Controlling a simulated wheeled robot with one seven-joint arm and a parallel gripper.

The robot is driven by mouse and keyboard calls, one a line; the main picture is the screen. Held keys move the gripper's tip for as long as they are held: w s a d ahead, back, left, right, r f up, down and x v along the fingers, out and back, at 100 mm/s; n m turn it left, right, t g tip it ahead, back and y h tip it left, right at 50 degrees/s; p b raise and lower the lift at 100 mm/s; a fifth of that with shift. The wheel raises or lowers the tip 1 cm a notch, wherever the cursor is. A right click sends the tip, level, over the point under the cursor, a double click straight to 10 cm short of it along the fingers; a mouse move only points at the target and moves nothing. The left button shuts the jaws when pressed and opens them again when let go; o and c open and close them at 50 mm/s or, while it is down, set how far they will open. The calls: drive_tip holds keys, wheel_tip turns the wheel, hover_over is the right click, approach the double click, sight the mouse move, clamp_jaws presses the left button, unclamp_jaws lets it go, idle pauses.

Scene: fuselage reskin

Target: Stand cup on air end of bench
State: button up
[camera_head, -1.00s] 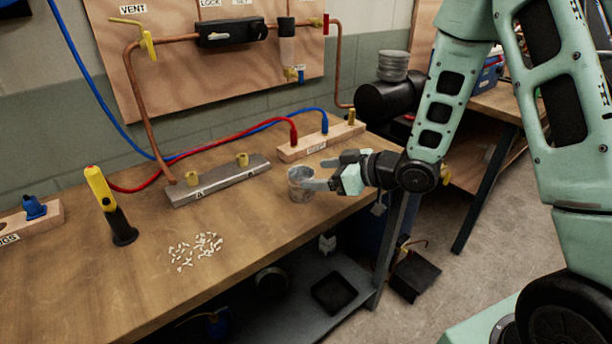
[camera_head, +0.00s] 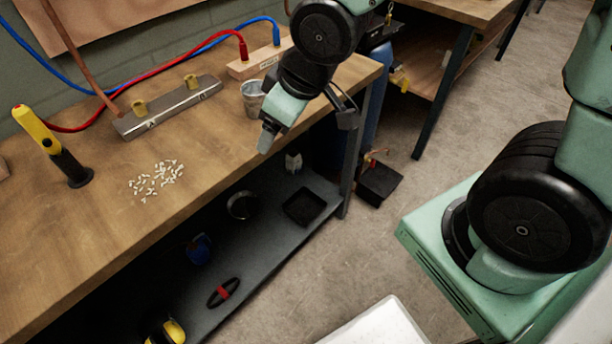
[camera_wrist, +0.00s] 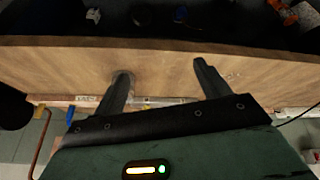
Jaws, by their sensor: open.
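The cup (camera_head: 252,100) is a small grey metal cup standing upright on the wooden bench (camera_head: 95,225), towards its right end. My gripper (camera_head: 266,138) is just in front of the cup and to its right, near the bench's front edge, pointing downward. In the wrist view my gripper (camera_wrist: 160,72) shows two spread fingers with nothing between them. A rounded grey shape, probably the cup (camera_wrist: 122,76), is partly hidden behind the left finger there. The gripper appears apart from the cup.
A wooden block (camera_head: 240,70) with red and blue hose plugs stands behind the cup. A grey metal bar (camera_head: 170,108) lies left of it. White bits (camera_head: 157,180) and a yellow-black tool (camera_head: 50,145) are further left. A dark shelf (camera_head: 255,245) runs beneath.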

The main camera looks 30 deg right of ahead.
drive_tip(key=s+a+r+g, duration=0.1)
drive_tip(key=s+g, duration=0.1)
drive_tip(key=s, duration=0.5)
drive_tip(key=s+a+r+g+h, duration=0.1)
drive_tip(key=s+a+g, duration=0.1)
drive_tip(key=s, duration=0.6)
drive_tip(key=shift+s+a+r+g+h, duration=0.15)
drive_tip(key=shift+a+r+g+h, duration=0.15)
wheel_tip(320, 180, up, 2)
drive_tip(key=shift+r+p, duration=0.1)
drive_tip(key=shift+p, duration=1)
